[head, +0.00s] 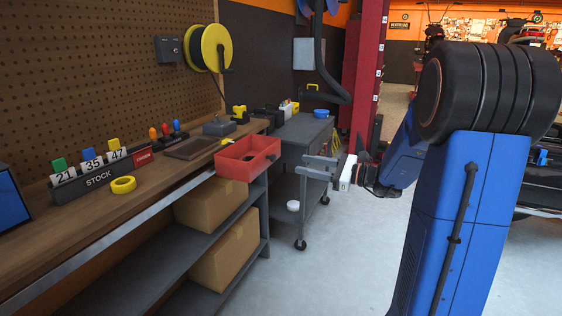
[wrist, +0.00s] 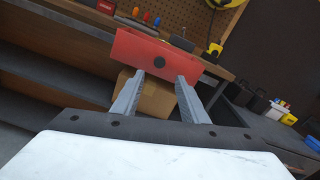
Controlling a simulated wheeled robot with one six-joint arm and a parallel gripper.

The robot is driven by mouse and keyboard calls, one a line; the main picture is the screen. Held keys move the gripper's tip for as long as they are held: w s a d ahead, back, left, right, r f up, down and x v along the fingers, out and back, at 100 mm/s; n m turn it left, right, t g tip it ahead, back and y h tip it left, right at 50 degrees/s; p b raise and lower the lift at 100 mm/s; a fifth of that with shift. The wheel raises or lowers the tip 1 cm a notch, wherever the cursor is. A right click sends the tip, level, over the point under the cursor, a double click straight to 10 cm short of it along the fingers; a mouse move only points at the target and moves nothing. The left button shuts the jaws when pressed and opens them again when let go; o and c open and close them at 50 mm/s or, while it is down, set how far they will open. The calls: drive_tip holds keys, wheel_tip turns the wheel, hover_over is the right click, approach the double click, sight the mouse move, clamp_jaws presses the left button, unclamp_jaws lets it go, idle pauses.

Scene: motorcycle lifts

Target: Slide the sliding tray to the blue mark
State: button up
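The sliding tray is a red open box (head: 236,169) at the far end of the bench's front rail (head: 130,222). My gripper (head: 301,166) is just right of the tray in the head view. It is open and empty; in the wrist view its fingertips (wrist: 160,79) point at the tray, either side of the knob's line, apparently short of it. I cannot make out a blue mark in either view.
A workbench (head: 75,222) holds a yellow tape roll (head: 123,184), a stock number rack (head: 95,178) and screwdrivers. Cardboard boxes (head: 222,262) sit on the shelves below. A grey cart (head: 300,135) with a blue bowl (head: 321,113) stands behind my gripper. The floor before the bench is clear.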

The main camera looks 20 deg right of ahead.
sight(275, 159)
drive_tip(key=x, duration=1)
drive_tip(key=shift+s, duration=0.1)
clamp_jaws()
